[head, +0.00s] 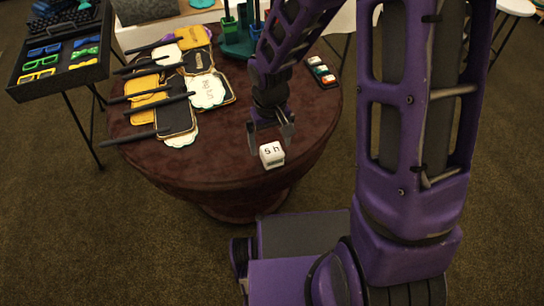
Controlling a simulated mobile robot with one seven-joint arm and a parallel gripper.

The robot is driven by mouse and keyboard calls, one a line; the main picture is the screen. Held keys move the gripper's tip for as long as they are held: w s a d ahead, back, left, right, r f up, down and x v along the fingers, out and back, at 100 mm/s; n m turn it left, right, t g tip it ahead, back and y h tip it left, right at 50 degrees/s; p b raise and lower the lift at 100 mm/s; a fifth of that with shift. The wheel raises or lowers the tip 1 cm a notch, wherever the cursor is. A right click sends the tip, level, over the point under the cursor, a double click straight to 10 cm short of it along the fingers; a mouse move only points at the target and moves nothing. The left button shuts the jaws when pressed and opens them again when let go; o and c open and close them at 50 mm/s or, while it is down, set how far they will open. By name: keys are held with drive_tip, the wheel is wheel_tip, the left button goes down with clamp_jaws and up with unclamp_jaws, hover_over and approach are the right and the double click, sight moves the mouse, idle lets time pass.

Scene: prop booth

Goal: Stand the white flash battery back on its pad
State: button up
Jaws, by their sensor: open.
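A small white block (272,154) with dark characters on its upper face sits near the front edge of the round brown table. It may be the flash battery; I cannot tell for sure. My gripper (270,142) points down just over it, open, with a finger to each side of the block's back part. I cannot tell whether the fingers touch it. A narrow dark pad (321,72) at the table's right holds several small orange, white and greenish pieces. They are too small to identify.
Black, yellow and white paddle signs (175,95) overlap on the table's left half. A green stand (238,40) is at the back. A black tray of coloured glasses (60,62) stands at far left. The table's front right is clear.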

sight(272, 150)
drive_tip(key=f, duration=0.3)
drive_tip(key=f+b, duration=0.1)
drive_tip(key=shift+s+d+f, duration=0.15)
drive_tip(key=shift+s+f, duration=0.1)
drive_tip(key=shift+s, duration=0.15)
drive_tip(key=shift+c, duration=0.2)
clamp_jaws()
